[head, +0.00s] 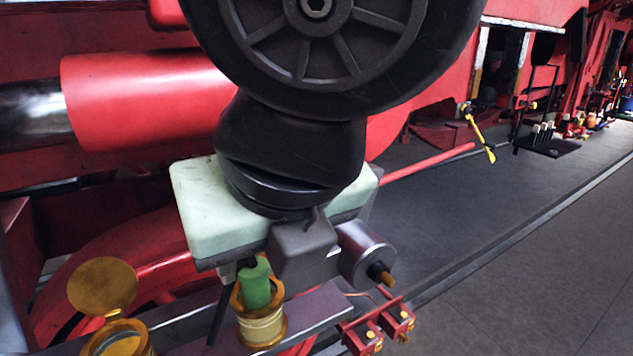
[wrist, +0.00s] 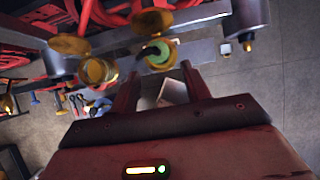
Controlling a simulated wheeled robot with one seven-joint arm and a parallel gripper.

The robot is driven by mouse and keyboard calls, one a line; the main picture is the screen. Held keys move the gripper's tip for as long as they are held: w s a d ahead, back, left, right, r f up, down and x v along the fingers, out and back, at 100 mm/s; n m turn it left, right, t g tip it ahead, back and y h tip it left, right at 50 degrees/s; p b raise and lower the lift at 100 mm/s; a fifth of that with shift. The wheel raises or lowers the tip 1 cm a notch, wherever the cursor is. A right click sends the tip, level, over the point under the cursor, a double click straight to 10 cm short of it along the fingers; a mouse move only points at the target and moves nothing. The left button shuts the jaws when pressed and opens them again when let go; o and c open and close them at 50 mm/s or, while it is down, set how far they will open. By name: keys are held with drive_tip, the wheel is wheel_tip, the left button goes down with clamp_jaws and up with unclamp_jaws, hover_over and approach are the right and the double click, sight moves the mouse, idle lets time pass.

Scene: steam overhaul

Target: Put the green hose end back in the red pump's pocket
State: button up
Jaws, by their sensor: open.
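The green hose end (head: 256,287) is a short green cylinder standing in the mouth of a brass cup (head: 262,329). From above in the wrist view, the green hose end (wrist: 162,53) shows as a green ring with a dark piece across it. My gripper (wrist: 159,70) is open and empty, its two fingers apart. In that view the hose end lies just beyond the fingertips, roughly in line with the gap; I cannot tell the depth between them. In the head view my arm hides most of the gripper. I cannot clearly tell which part is the red pump's pocket.
A second brass cup (head: 120,341) with a raised round lid (head: 103,286) stands left of the first. A grey cylinder with a copper tip (head: 366,254) is to the right, above small red fittings (head: 377,326). The floor (head: 540,260) at right is clear.

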sight(257, 274)
drive_tip(key=b+x, duration=0.2)
drive_tip(key=x, duration=0.2)
drive_tip(key=shift+s+f, duration=0.1)
drive_tip(key=shift+f, duration=0.1)
drive_tip(key=shift+x, duration=1.15)
drive_tip(key=shift+r, duration=0.1)
drive_tip(key=shift+c, duration=0.2)
drive_tip(key=c, duration=0.9)
clamp_jaws()
drive_tip(key=shift+r, duration=0.1)
wheel_tip(257, 274, up, 8)
drive_tip(key=p, duration=0.8)
